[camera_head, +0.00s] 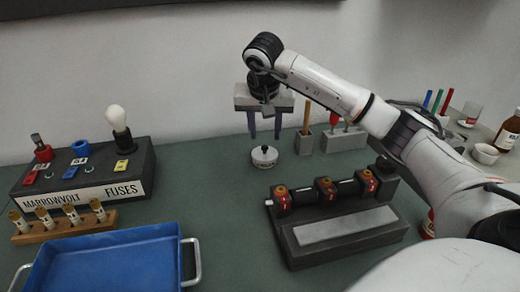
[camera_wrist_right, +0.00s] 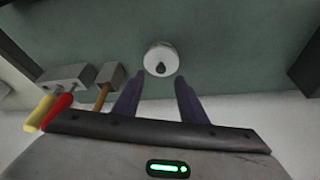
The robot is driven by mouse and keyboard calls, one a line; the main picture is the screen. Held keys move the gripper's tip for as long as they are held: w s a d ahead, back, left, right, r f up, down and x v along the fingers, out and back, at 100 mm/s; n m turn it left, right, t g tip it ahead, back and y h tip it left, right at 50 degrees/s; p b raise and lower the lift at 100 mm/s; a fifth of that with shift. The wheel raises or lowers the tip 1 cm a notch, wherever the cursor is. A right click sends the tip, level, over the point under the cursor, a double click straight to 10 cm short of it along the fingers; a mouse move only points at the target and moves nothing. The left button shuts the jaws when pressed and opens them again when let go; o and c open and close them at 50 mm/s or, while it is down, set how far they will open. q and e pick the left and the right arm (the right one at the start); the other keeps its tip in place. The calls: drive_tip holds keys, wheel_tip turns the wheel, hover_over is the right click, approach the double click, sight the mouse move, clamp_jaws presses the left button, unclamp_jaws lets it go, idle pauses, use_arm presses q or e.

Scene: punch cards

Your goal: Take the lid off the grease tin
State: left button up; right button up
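The grease tin (camera_head: 264,160) is a small, round, pale tin on the green bench near the back wall. Its lid (camera_head: 264,150) is on and has a dark knob in the middle. My right gripper (camera_head: 265,133) is above the tin, pointing down, with its two dark fingers apart and nothing between them. In the right wrist view the lid (camera_wrist_right: 152,60) lies just beyond the open fingertips (camera_wrist_right: 157,80), apart from them. My left gripper is not in view.
A dark fuse box (camera_head: 128,177) with a bulb, a fuse rack (camera_head: 70,230) and a blue tray (camera_head: 110,268) stand left. A dark device with red-and-black parts (camera_head: 300,232) stands right of centre. Tool holders (camera_head: 343,138) stand behind. Bench left of the tin is clear.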

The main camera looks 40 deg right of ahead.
sight(265, 147)
drive_tip(key=shift+w+d+f, duration=0.15)
drive_tip(key=shift+d+f, duration=0.05)
drive_tip(key=shift+f, duration=0.5)
drive_tip(key=x, duration=0.4)
drive_tip(key=shift+w+d+f+p, duration=0.15)
drive_tip(key=shift+w+f+p, duration=0.1)
drive_tip(key=shift+p, duration=0.1)
drive_tip(key=shift+w+d+f, duration=0.1)
drive_tip(key=shift+w+f, duration=0.05)
drive_tip(key=shift+f, duration=0.05)
clamp_jaws()
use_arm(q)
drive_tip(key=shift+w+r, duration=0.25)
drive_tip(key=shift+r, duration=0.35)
